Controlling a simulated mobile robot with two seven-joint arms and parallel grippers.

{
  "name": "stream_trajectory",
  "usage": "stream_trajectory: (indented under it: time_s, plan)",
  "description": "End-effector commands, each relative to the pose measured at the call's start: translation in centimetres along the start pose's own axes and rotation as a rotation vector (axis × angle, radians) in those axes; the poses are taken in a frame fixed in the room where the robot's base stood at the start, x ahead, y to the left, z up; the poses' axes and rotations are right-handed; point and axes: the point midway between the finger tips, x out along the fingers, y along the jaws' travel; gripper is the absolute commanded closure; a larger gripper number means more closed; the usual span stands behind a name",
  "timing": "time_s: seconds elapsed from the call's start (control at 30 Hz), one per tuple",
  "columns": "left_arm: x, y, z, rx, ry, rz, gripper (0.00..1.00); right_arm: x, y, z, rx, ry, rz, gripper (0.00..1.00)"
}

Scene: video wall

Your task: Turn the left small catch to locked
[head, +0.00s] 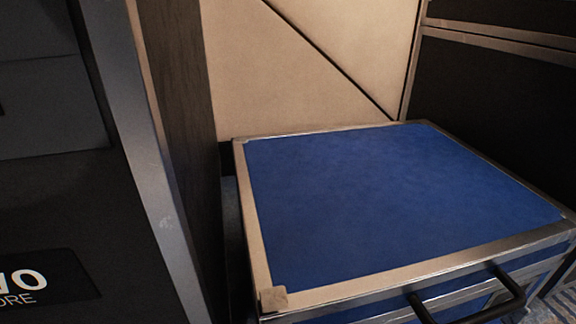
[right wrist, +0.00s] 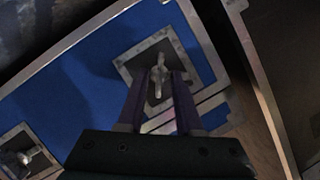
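Two small metal catches show in the right wrist view, each in a square metal-framed dish on a blue panel. One catch (right wrist: 158,84) is near the middle and the other catch (right wrist: 24,157) is at the lower left. From this tilted view I cannot tell which is the left one, or whether either is locked. My right gripper (right wrist: 159,78) has its two purple fingers apart, one on each side of the middle catch. Contact cannot be made out. In the head view, neither the catches nor my grippers show.
A blue-topped case (head: 380,205) with metal edges fills the middle right of the head view. A black handle (head: 475,308) sticks out from its front. A dark cabinet (head: 60,150) stands close on the left, and a dark case (head: 490,90) stands behind on the right.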

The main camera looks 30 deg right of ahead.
Motion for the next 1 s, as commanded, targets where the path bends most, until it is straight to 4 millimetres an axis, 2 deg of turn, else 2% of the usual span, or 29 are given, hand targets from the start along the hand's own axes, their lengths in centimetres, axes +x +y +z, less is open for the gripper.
stream_trajectory:
  time_s: [0.03, 0.3, 1.0]
  plan:
    - [0.0, -0.01, 0.0, 0.0, 0.0, 0.0, 0.5, 0.0, -0.01, 0.0, 0.0, 0.0, 0.0, 0.72]
    - [0.01, -0.15, 0.02, 0.006, -0.001, -0.004, 0.5, 0.01, 0.01, -0.02, 0.0, 0.001, 0.0, 1.0]
    - [0.28, -0.23, 0.12, 0.009, -0.001, -0.007, 0.5, 0.07, 0.24, 0.09, 0.035, -0.001, -0.013, 1.0]
